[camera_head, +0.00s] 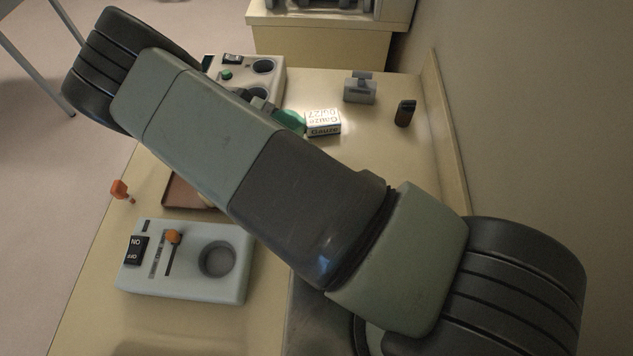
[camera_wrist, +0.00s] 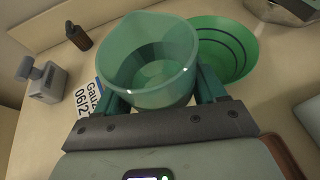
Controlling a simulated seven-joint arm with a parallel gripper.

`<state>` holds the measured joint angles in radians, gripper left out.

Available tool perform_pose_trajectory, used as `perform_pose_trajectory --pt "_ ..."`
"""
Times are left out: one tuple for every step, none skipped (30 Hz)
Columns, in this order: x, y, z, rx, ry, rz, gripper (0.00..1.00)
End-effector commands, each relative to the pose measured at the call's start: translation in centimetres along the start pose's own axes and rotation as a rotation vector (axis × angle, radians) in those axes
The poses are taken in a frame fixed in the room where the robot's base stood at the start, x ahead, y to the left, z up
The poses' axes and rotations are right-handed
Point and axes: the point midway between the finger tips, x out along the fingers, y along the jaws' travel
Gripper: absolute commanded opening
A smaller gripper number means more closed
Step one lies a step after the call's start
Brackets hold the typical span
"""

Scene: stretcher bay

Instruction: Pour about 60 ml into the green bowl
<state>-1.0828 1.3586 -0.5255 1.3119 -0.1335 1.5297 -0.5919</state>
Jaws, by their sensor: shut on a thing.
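My gripper (camera_wrist: 162,92) is shut on a translucent green cup (camera_wrist: 150,45), with one teal finger on each side. The cup's mouth faces the wrist camera, and a pale patch shows low inside it; I cannot tell how much liquid it holds. The green bowl (camera_wrist: 238,42), with dark rings inside, lies just beyond the cup to the right in the wrist view, partly hidden by it. No stream shows between them. In the head view a green patch beside the arm, probably the cup (camera_head: 290,121), shows; my arm hides the bowl and most of the gripper.
A gauze box (camera_head: 323,122) stands close to the cup. A pale switch panel (camera_head: 185,280) with a round well, a brown tray (camera_head: 180,192) and another panel (camera_head: 275,75) surround my arm.

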Motion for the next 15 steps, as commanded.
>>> perform_pose_trajectory --pt "-0.6 -1.6 0.1 0.000 0.000 -0.005 0.35" --pt "-0.9 -2.5 0.2 0.002 0.000 -0.009 0.35" --pt "-1.3 -3.8 0.3 0.004 0.000 -0.015 0.35" --pt "-1.5 -4.7 0.4 0.005 -0.002 -0.017 0.35" --pt "-1.8 -5.6 0.5 0.006 -0.001 -0.019 0.35" --pt "-2.0 -6.9 0.7 0.006 -0.001 -0.021 0.35" --pt "-2.2 -7.8 0.8 0.007 -0.001 -0.023 0.35" --pt "-2.4 -8.7 1.0 0.006 -0.001 -0.021 0.35" --pt "-2.5 -9.9 1.2 0.005 -0.002 -0.018 0.35" --pt "-2.6 -10.8 1.3 0.003 -0.001 -0.014 0.35" --pt "-2.7 -11.7 1.4 0.002 -0.001 -0.009 0.35" --pt "-2.6 -12.7 1.6 -0.002 -0.001 0.000 0.35" --pt "-2.5 -13.5 1.7 -0.005 -0.001 0.007 0.35" --pt "-2.4 -14.2 1.7 -0.010 -0.001 0.018 0.35" --pt "-2.1 -15.0 1.7 -0.017 -0.001 0.035 0.35"
